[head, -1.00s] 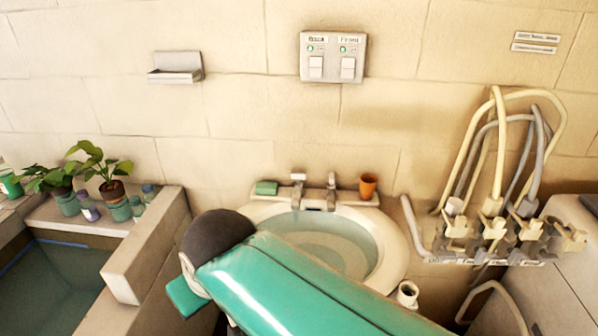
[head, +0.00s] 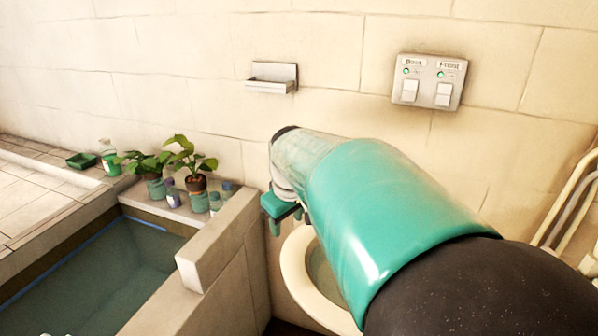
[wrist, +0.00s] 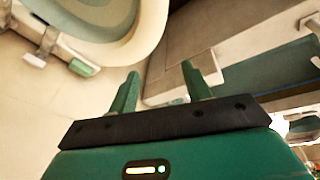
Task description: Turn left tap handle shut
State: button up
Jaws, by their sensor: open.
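The white washbasin (head: 297,275) stands low in the middle of the head view, mostly hidden behind my arm, and the taps are hidden there. In the wrist view the basin (wrist: 150,30) is at the top left. In the head view my gripper (head: 283,212) hangs left of the basin. It is clear of the tap.
A stone trough (head: 100,285) of water and its raised wall (head: 215,240) lie left of the basin. Potted plants (head: 185,165) and small bottles stand on its ledge. A switch panel (head: 428,82) and a small shelf (head: 271,78) are on the wall.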

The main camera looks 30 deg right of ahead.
jog(key=w+d+f+n+t+y, duration=0.1)
jog(key=w+d+f, duration=0.15)
jog(key=d, duration=0.75)
jog(key=w+d+f+y, duration=0.15)
jog(key=w+d, duration=0.25)
jog(key=d, duration=0.6)
jog(key=s+d+r+t, duration=0.1)
jog(key=s+d+t, duration=0.15)
jog(key=d, duration=0.75)
jog(key=s+d+r+t, duration=0.15)
jog(key=s+d, duration=0.25)
jog(key=d, duration=0.6)
jog(key=shift+y, duration=0.45)
jog(key=x, duration=1.4)
jog(key=shift+f, duration=0.15)
